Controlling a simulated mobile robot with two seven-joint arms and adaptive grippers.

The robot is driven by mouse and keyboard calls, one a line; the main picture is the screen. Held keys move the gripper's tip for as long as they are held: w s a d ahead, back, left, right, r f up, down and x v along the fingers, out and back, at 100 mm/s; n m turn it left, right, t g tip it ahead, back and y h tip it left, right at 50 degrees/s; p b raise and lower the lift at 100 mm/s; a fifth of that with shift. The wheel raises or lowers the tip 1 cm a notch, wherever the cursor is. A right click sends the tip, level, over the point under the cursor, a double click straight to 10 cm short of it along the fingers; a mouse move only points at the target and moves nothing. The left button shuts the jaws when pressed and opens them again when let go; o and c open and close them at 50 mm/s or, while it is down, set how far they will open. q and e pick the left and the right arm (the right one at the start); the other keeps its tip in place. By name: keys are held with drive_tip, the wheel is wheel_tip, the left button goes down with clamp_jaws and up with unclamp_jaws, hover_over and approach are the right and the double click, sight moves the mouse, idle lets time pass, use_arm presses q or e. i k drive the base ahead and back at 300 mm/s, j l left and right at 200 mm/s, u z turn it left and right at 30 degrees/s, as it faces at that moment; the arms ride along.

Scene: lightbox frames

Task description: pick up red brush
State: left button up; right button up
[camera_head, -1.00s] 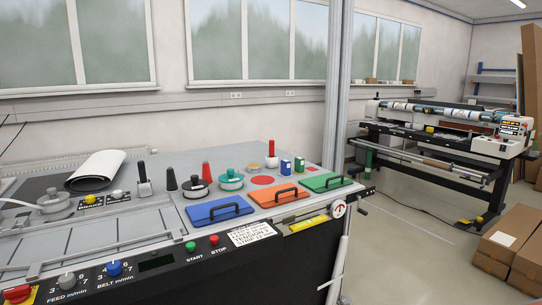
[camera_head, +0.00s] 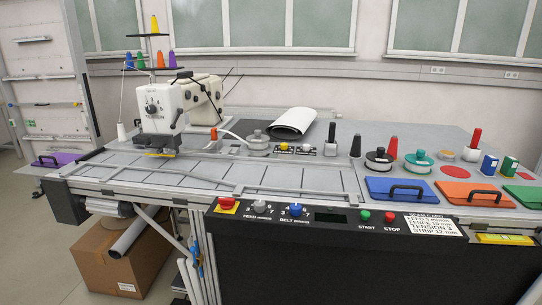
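A thing with an upright red handle and a pale base (camera_head: 473,145) stands at the back right of the long work table, left of the blue and green small boxes. It may be the red brush, but its bristles cannot be made out. A red cone (camera_head: 393,148) stands further left, between a black disc-shaped holder and a green one. Neither of my grippers shows in this view.
A white sewing machine (camera_head: 165,105) with thread spools stands at the table's left. Blue (camera_head: 398,191), orange and green handled plates lie at the right front. A front control panel (camera_head: 300,213) has knobs and buttons. A cardboard box (camera_head: 120,262) sits on the floor, lower left.

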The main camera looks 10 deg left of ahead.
sight(478, 131)
drive_tip(key=i+l+z, duration=0.2)
drive_tip(key=l+z, duration=0.25)
drive_tip(key=i+l+z, duration=0.25)
drive_tip(key=z, duration=0.15)
drive_tip(key=i+l+z, duration=0.2)
drive_tip(key=z, duration=0.25)
drive_tip(key=i+l+z, duration=0.2)
drive_tip(key=z, duration=0.25)
drive_tip(key=i+z, duration=0.4)
drive_tip(key=i+l+z, duration=0.1)
drive_tip(key=i+z, duration=0.2)
drive_tip(key=z, duration=0.15)
drive_tip(key=i+z, duration=0.4)
drive_tip(key=i, duration=1)
drive_tip(key=i+u, duration=0.4)
drive_tip(key=i, duration=0.2)
drive_tip(key=i+l+u, duration=0.2)
drive_tip(key=i+u, duration=0.25)
drive_tip(key=i, duration=0.15)
drive_tip(key=i+j+u, duration=0.1)
drive_tip(key=u, duration=0.4)
drive_tip(key=i+u, duration=0.45)
drive_tip(key=i+l+u, duration=0.1)
drive_tip(key=u, duration=0.4)
drive_tip(key=i+j+u, duration=0.1)
drive_tip(key=i+u, duration=0.35)
drive_tip(key=i, duration=0.2)
drive_tip(key=i+l+u, duration=0.1)
drive_tip(key=i+u, duration=0.3)
drive_tip(key=i, duration=0.2)
